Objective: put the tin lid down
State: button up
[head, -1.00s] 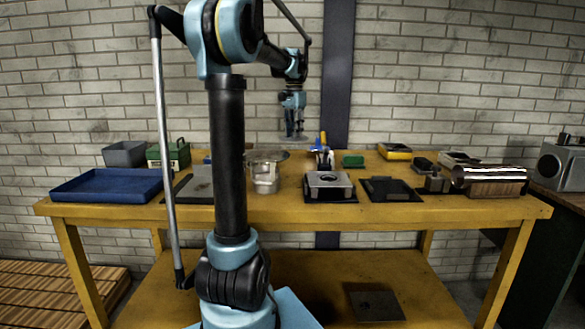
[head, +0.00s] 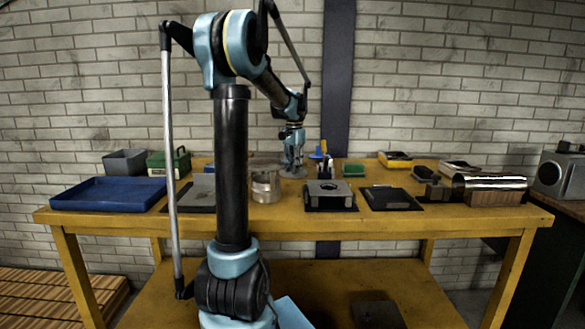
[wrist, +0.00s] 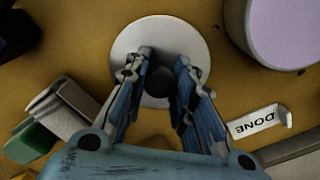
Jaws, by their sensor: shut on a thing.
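The tin lid is a round pale grey disc (wrist: 128,42) with a dark knob in the middle of the wrist view. My gripper (wrist: 165,72) is shut on the lid's knob, one finger on each side. In the head view my gripper (head: 293,166) is low over the table, just behind and right of a metal tin (head: 265,187). The lid is a thin grey edge under the fingers there, at or very near the table top. I cannot tell whether it touches the table.
A white label reading DONE (wrist: 258,122) lies right of the lid. A round pale thing (wrist: 288,28) is at the upper right. The head view shows a blue tray (head: 108,194), a grey block (head: 329,194) and a dark plate (head: 391,199) on the yellow table.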

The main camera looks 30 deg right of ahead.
jog(key=o, duration=1)
jog(key=shift+f, duration=0.1)
jog(key=shift+c, duration=0.2)
notch_tip(320, 180, up, 12)
dwell(0.4)
